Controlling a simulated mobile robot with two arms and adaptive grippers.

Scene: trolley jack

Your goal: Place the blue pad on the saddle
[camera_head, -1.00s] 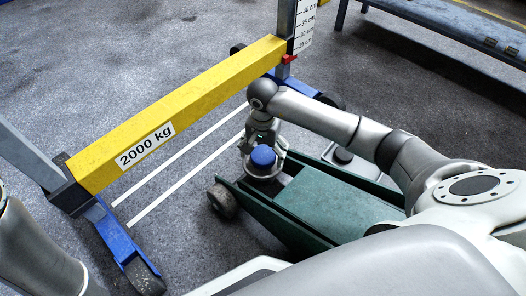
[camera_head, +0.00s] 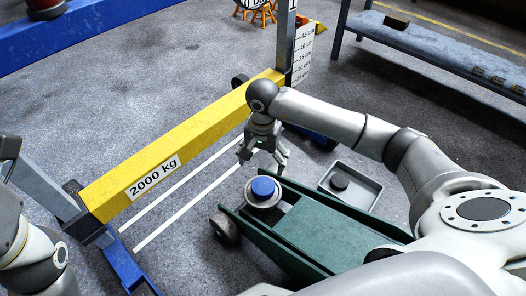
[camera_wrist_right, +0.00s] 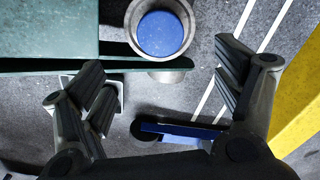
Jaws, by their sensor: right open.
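The blue pad (camera_head: 262,187) is a round disc lying flat on the metal saddle (camera_head: 263,205) of the green trolley jack (camera_head: 330,235). In the right wrist view the pad (camera_wrist_right: 161,33) sits inside the rim of the round saddle (camera_wrist_right: 190,38), looking roughly centred. My right gripper (camera_head: 263,163) is open and empty, above and beyond the saddle in the head view. Its spread fingers show at both sides of the right wrist view and stand apart from the pad. Part of my left arm shows at the left edge of the head view; its gripper is out of view.
A yellow beam (camera_head: 120,184) marked 2000 kg stands left of the jack, on blue feet. A grey tray (camera_head: 366,190) with a dark round piece (camera_head: 339,182) lies right of the jack. A blue-grey bench (camera_head: 440,50) stands at the back right. Open floor lies beyond the beam.

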